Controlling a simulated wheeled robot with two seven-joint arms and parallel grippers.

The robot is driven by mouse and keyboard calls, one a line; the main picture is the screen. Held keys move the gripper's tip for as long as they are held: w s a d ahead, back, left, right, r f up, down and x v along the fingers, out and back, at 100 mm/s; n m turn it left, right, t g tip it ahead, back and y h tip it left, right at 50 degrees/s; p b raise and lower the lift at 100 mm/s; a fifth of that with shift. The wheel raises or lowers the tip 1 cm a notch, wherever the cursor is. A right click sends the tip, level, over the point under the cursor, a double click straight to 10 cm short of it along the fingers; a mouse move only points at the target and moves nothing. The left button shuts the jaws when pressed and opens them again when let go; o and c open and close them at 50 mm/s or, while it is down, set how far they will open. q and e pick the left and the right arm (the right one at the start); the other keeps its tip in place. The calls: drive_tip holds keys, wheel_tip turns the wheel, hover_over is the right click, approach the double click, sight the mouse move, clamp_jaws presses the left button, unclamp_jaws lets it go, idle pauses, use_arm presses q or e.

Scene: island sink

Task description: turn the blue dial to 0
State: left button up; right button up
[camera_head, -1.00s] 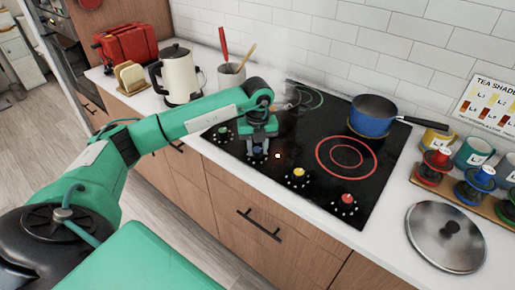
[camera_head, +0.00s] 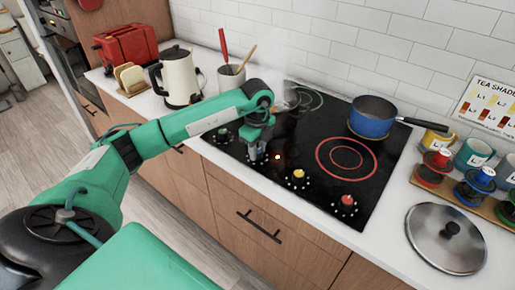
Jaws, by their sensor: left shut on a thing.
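The black cooktop (camera_head: 300,178) has a row of dials along its front: green (camera_head: 222,134), blue, yellow (camera_head: 298,175) and red (camera_head: 347,200). My left gripper (camera_head: 256,153) points down at the blue dial's place, between the green and yellow dials. It is shut on the blue dial, which it almost wholly hides. The dial's setting and its marks cannot be read. An orange-white light spot shows on the glass just right of the gripper. My right gripper is not in view.
A blue pan (camera_head: 371,117) stands at the back right of the cooktop. Faint steam rises behind my left wrist. A kettle (camera_head: 181,78) and a utensil crock (camera_head: 231,78) stand to the left.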

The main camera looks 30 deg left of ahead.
use_arm(q)
drive_tip(key=shift+w+r+n, duration=0.1)
drive_tip(key=shift+r+n, duration=0.05)
drive_tip(key=shift+n, duration=0.15)
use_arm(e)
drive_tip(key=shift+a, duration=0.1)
use_arm(q)
drive_tip(key=o, duration=0.8)
drive_tip(key=shift+o, duration=0.8)
drive_tip(key=shift+r, duration=0.2)
wheel_tip(320, 180, up, 13)
drive_tip(key=b, duration=0.2)
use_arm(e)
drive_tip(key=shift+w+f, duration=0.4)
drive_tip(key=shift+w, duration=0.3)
